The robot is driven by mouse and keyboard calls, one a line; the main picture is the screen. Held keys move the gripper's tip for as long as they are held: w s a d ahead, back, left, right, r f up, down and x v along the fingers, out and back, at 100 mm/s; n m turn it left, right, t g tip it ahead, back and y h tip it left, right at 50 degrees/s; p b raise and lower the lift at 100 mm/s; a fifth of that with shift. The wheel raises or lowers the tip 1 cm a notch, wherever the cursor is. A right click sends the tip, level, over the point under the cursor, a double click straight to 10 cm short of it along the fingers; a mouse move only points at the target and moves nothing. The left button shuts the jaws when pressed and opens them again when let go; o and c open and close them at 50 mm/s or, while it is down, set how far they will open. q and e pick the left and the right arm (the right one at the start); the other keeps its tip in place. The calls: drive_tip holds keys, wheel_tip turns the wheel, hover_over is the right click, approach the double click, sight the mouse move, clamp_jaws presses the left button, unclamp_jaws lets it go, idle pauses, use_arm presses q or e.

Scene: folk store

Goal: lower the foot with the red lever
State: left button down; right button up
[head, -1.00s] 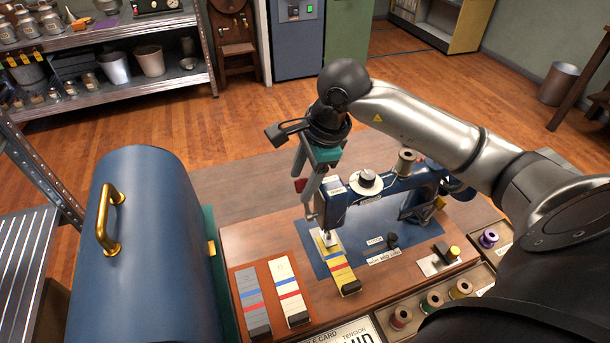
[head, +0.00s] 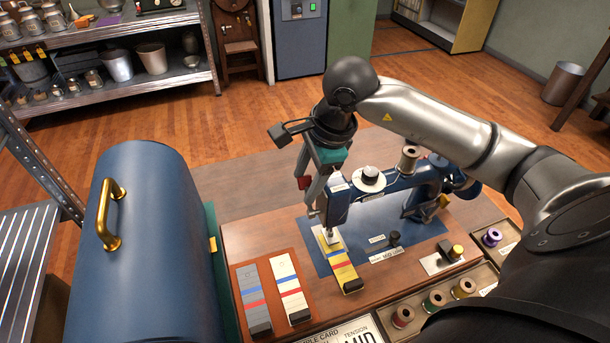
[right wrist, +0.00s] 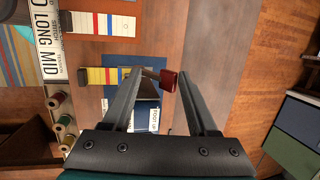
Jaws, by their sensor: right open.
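The blue sewing machine (head: 385,190) stands on a wooden board. Its red lever (head: 304,183) is at the back of the machine's head end, beside the gripper fingers. In the right wrist view the red lever tip (right wrist: 168,81) lies between my open right gripper's (right wrist: 160,72) fingertips, closer to the right finger; I cannot tell if they touch. A label there seems to read "FOOT UP" (right wrist: 153,119). The right gripper (head: 308,195) points down at the head end. The foot (head: 329,237) is over a yellow striped cloth strip (head: 341,268). My left gripper is out of view.
A blue cover with a brass handle (head: 108,215) stands at the left. Two striped strips lie on a brown card (head: 274,310) in front. Thread spools sit in a tray (head: 395,327) at the front right. A metal shelf (head: 120,90) is behind.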

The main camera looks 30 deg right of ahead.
drive_tip(key=shift+s+a+r, duration=0.1)
drive_tip(key=shift+s+a, duration=0.05)
drive_tip(key=shift+s, duration=0.4)
drive_tip(key=shift+s+a+r, duration=0.1)
drive_tip(key=shift+s, duration=0.4)
drive_tip(key=shift+s+a+f+b, duration=0.1)
drive_tip(key=shift+s+f+b, duration=0.05)
drive_tip(key=shift+s+b, duration=0.3)
drive_tip(key=shift+s+a+f+b, duration=0.15)
drive_tip(key=shift+s+b, duration=0.15)
drive_tip(key=shift+s, duration=0.25)
drive_tip(key=shift+s+a+f+b, duration=0.1)
drive_tip(key=shift+s+b, duration=0.3)
drive_tip(key=shift+s, duration=0.1)
drive_tip(key=shift+s+a+f+b, duration=0.15)
drive_tip(key=shift+s+f+b, duration=0.3)
drive_tip(key=shift+s+b, duration=0.25)
drive_tip(key=shift+w+r, duration=0.15)
drive_tip(key=shift+w, duration=0.15)
drive_tip(key=shift+w+r, duration=0.1)
drive_tip(key=shift+w, duration=0.05)
